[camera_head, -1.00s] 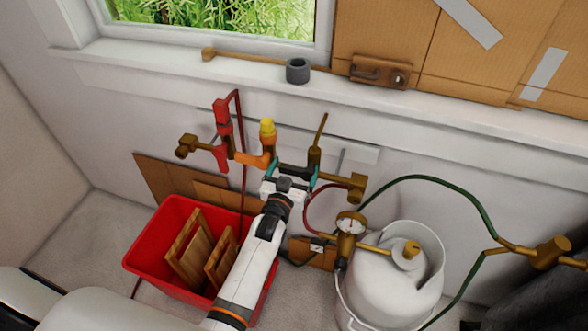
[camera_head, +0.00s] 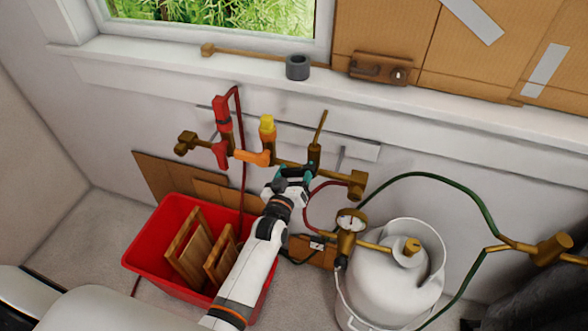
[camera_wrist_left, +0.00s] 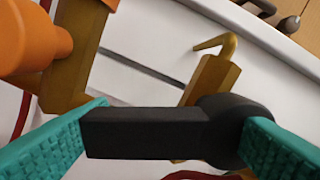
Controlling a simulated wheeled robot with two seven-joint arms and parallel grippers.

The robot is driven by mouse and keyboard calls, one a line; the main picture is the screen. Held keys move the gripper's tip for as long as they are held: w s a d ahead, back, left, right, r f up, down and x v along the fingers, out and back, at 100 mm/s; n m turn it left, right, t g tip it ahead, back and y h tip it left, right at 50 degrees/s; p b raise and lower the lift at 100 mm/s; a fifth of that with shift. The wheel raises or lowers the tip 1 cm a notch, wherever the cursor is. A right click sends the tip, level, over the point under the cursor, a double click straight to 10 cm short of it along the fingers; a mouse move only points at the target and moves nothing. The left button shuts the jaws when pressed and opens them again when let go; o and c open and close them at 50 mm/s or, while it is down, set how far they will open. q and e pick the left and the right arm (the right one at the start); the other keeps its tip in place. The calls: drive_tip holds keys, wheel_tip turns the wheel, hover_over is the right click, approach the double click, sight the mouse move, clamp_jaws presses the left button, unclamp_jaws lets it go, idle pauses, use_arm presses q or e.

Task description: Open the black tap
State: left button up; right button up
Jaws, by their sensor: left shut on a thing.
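The black tap (camera_wrist_left: 145,132) has a dark bar-shaped handle with a rounded end, below a brass pipe fitting in the left wrist view. My left gripper (camera_head: 294,177) has teal fingers and is shut on the black tap, one finger at the handle's free end and the other against its rounded end. In the head view the gripper covers most of the tap. The brass pipe (camera_head: 330,175) runs along the wall behind it. My right gripper is not in view.
An orange tap (camera_head: 252,157) with a yellow top and a red tap (camera_head: 221,152) sit to the left on the same pipe. A red crate (camera_head: 150,262) with boards stands below. A white gas cylinder (camera_head: 385,285) with gauge and green hose stands at right.

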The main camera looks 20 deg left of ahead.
use_arm(q)
drive_tip(key=shift+f+n, duration=0.1)
drive_tip(key=shift+n, duration=0.2)
drive_tip(key=o, duration=1.4)
drive_tip(key=shift+s+d+b, duration=0.15)
drive_tip(key=shift+s+b, duration=0.2)
drive_tip(key=shift+s, duration=2.65)
drive_tip(key=shift+s+d+b, duration=0.1)
drive_tip(key=shift+s+b, duration=0.25)
drive_tip(key=shift+s, duration=2.65)
